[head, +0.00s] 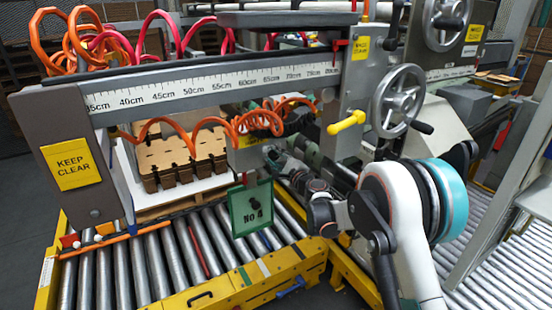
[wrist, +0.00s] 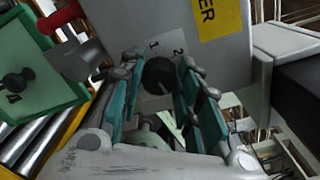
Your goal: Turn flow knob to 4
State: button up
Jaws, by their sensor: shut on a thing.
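The flow knob (wrist: 159,72) is a small round black knob on a pale label on a grey box face in the wrist view. The numbers 1 and 2 show above it; the other marks are hidden by my fingers, and I cannot tell where the knob points. My gripper (wrist: 160,82) has its teal-padded fingers on either side of the knob and is shut on it. In the head view my gripper (head: 277,158) reaches to the machine below the ruler beam, and the knob is hidden there.
A green "No 4" plate (head: 250,207) hangs close to my gripper on the left. A yellow handle (head: 347,122) and a handwheel (head: 398,100) are above my arm. Orange coiled hoses (head: 258,121) hang nearby. The roller conveyor (head: 150,266) lies below.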

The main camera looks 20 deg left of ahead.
jog(key=shift+m, duration=0.3)
jog(key=o, duration=1.1)
jog(key=shift+c, duration=0.2)
jog(key=shift+d, duration=0.1)
jog(key=v, duration=1.2)
